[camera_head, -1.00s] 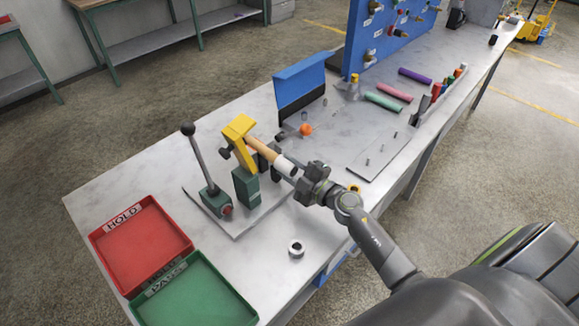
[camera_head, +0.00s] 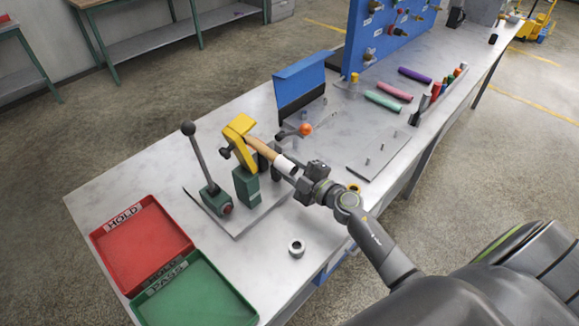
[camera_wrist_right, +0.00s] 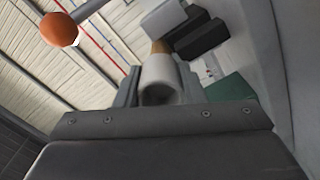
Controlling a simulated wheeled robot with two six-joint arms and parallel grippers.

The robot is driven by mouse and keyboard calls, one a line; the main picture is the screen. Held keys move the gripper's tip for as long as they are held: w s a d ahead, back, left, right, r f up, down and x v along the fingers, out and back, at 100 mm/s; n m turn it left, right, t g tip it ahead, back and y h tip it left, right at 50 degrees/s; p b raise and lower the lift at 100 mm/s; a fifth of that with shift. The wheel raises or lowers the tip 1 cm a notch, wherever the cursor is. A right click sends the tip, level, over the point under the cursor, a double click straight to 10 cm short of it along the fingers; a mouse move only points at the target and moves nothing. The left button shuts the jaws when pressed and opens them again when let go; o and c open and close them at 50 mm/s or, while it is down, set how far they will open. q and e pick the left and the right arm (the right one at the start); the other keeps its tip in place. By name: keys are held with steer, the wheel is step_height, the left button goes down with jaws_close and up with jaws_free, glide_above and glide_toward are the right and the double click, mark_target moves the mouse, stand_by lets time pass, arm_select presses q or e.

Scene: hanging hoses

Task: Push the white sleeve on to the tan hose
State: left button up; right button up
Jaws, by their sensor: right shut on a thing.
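The tan hose (camera_head: 263,149) lies in a yellow clamp (camera_head: 240,138) on a green post, its free end pointing toward my right gripper. The white sleeve (camera_head: 287,165) is in line with the hose, at its near end. In the right wrist view the white sleeve (camera_wrist_right: 160,78) sits between my fingers, with a bit of tan hose (camera_wrist_right: 160,46) showing beyond it. My right gripper (camera_head: 297,174) is shut on the white sleeve. How far the sleeve covers the hose is hidden. My left gripper is not in view.
A lever with a dark knob (camera_head: 188,129) stands left of the clamp, and an orange knob (camera_head: 305,130) behind it. A red tray (camera_head: 100,257) and green tray (camera_head: 240,318) are at front left. A loose ring (camera_head: 296,247) lies on the bench.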

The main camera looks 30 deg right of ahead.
steer(key=shift+w+a, duration=0.15)
steer(key=shift+w, duration=0.15)
stand_by(0.5)
steer(key=o, duration=1.1)
steer(key=shift+s, duration=0.1)
steer(key=v, duration=0.4)
steer(key=b+v, duration=0.1)
steer(key=v, duration=0.3)
steer(key=shift+s+d+f, duration=0.2)
steer(key=shift+s, duration=0.15)
steer(key=b+v, duration=0.3)
steer(key=v, duration=0.4)
steer(key=shift+s+d+b, duration=0.1)
steer(key=shift+s+b, duration=0.05)
steer(key=shift+b, duration=0.2)
steer(key=shift+s+d+r+b, duration=0.2)
steer(key=shift+s+b, duration=0.1)
steer(key=shift+s, duration=0.25)
steer(key=shift+s, duration=0.1)
